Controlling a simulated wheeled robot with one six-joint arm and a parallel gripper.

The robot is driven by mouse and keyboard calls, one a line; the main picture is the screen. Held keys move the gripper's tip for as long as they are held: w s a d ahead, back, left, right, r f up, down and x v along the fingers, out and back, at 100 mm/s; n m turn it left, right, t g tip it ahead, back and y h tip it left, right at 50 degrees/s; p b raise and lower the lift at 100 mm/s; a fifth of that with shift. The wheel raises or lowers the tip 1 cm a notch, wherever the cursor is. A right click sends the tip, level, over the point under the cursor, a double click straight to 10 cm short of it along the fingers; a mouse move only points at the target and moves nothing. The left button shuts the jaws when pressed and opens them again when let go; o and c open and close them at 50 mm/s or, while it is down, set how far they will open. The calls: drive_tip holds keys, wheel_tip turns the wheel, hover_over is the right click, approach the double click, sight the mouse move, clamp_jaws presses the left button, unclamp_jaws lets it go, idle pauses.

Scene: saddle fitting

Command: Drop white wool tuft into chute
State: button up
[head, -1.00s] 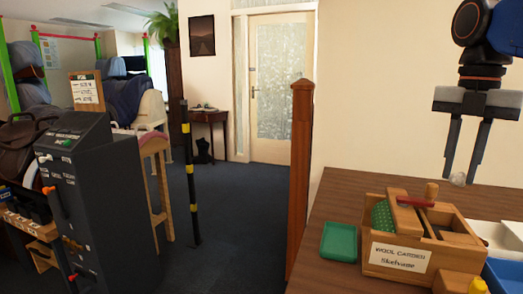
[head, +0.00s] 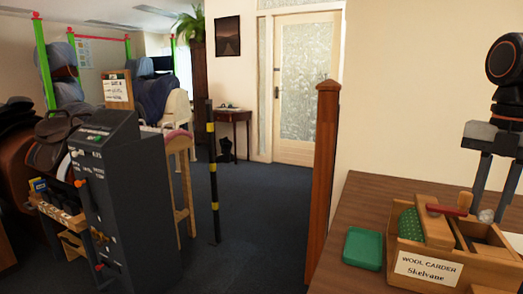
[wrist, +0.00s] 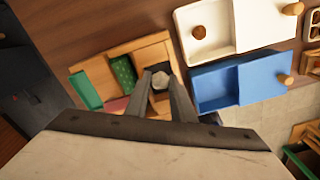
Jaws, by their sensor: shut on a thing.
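My gripper (head: 490,208) is shut on a small white wool tuft (head: 486,215) at its fingertips, at the right of the head view. The tuft also shows between the fingers in the wrist view (wrist: 160,84). Below it stands the wooden wool carder (head: 428,265), labelled "Wool Carder Skelvane", with a red handle (head: 447,210) and a green panel. In the wrist view the tuft appears over a dark opening (wrist: 158,68) in the carder. I cannot tell whether this opening is the chute, or how high the tuft is above it.
A green tray (head: 362,248) lies left of the carder on the wooden table (head: 370,203). In the wrist view a white box (wrist: 205,45) and a blue box (wrist: 215,90) with round knobs stand beside the carder. A wooden post (head: 323,180) rises at the table's left.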

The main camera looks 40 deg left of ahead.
drive_tip(key=o, duration=1.1)
wheel_tip(320, 180, up, 12)
idle(0.5)
